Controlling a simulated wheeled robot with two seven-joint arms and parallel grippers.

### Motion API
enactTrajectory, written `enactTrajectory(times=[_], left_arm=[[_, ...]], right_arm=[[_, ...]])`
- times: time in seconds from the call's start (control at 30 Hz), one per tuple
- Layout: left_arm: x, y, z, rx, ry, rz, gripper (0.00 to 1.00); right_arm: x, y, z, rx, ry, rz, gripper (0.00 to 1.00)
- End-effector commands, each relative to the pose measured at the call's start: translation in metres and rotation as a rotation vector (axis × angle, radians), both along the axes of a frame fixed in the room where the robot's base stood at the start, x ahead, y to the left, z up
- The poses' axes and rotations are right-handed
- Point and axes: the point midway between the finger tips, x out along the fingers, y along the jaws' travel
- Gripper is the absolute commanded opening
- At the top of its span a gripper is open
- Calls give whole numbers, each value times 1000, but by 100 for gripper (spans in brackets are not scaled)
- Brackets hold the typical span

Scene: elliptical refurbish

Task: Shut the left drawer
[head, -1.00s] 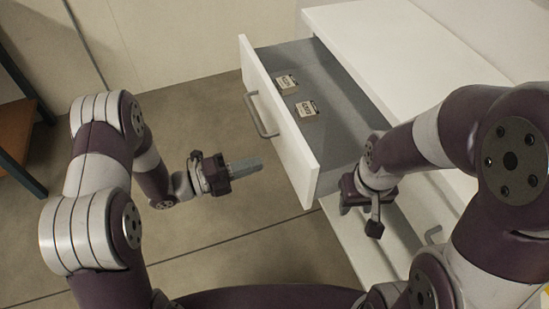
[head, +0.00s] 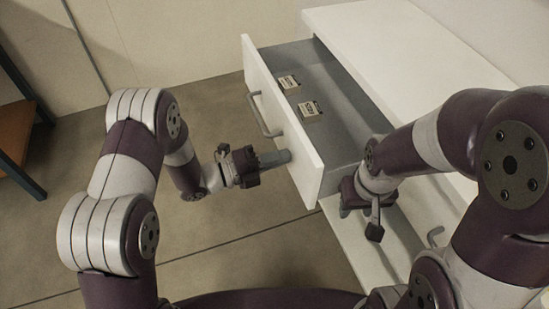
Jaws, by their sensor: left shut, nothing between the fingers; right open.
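The left drawer (head: 284,122) is pulled out of the white cabinet (head: 395,50), with its white front facing left. A grey bar handle (head: 263,115) is on that front. My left gripper (head: 280,157) is shut and empty, with its fingertips close to the drawer front, below and right of the handle. I cannot tell whether the fingertips touch the front. My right gripper (head: 372,220) is open and empty near the drawer's near end, beside the cabinet. Its fingers are partly hidden by its own body.
Two small labelled boxes (head: 289,82) (head: 309,109) lie inside the drawer. Another handle (head: 435,237) shows on the cabinet at lower right. A shelf with a brown board (head: 14,128) stands at far left. The floor (head: 215,105) left of the drawer is clear.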

Motion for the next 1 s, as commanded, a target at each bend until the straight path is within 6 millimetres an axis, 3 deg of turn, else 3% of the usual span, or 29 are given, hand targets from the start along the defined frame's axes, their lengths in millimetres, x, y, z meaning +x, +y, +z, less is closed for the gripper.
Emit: enactTrajectory(times=[0.17,0.7,1.0], left_arm=[[9,-30,-2,-1,-3,-4,0],[50,-156,-4,-3,-3,-3,0],[64,-196,-2,-1,0,0,0]], right_arm=[[0,0,-10,0,0,0,43],[0,0,-54,0,0,0,43],[0,0,-69,0,0,0,43]])
